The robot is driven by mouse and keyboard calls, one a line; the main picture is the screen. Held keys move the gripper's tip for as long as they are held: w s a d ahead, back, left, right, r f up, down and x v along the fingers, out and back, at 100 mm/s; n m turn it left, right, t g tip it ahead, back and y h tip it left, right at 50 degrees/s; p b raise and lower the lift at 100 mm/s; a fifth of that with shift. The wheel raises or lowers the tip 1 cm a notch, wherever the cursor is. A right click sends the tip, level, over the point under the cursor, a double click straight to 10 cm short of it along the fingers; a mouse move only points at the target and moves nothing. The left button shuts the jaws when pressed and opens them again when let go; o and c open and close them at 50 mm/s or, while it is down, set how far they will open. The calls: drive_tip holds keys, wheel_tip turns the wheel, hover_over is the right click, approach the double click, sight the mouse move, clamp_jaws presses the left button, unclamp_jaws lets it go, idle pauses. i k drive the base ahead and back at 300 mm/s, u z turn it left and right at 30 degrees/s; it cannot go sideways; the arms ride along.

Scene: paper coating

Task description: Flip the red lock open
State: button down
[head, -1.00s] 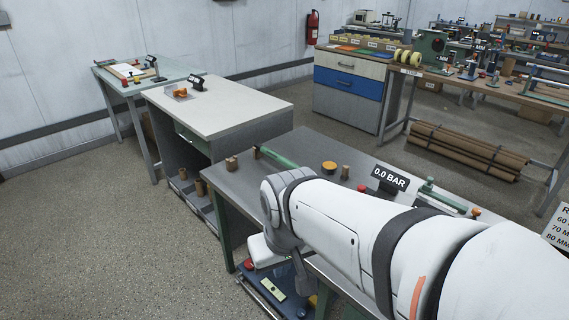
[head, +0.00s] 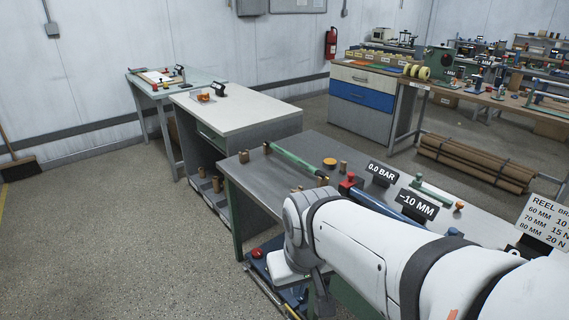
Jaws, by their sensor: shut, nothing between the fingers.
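A round red knob (head: 257,254) sits on a blue device (head: 266,270) low beside the bench. I cannot tell for sure which of these is the lock, or its position. My white arm reaches in from the lower right and bends down at the bench's front edge. My gripper's fingers do not show; the arm's end is below and behind its own links.
The grey bench (head: 245,179) holds a green bar (head: 292,160), several brown pegs and signs reading 0.0 BAR (head: 382,172) and -10 MM (head: 416,205). A white-topped bench (head: 250,112) stands behind left. The floor (head: 110,235) at left is clear.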

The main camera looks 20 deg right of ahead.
sight(350, 183)
drive_tip(key=z, duration=0.15)
drive_tip(key=i, duration=0.9)
drive_tip(key=u, duration=0.05)
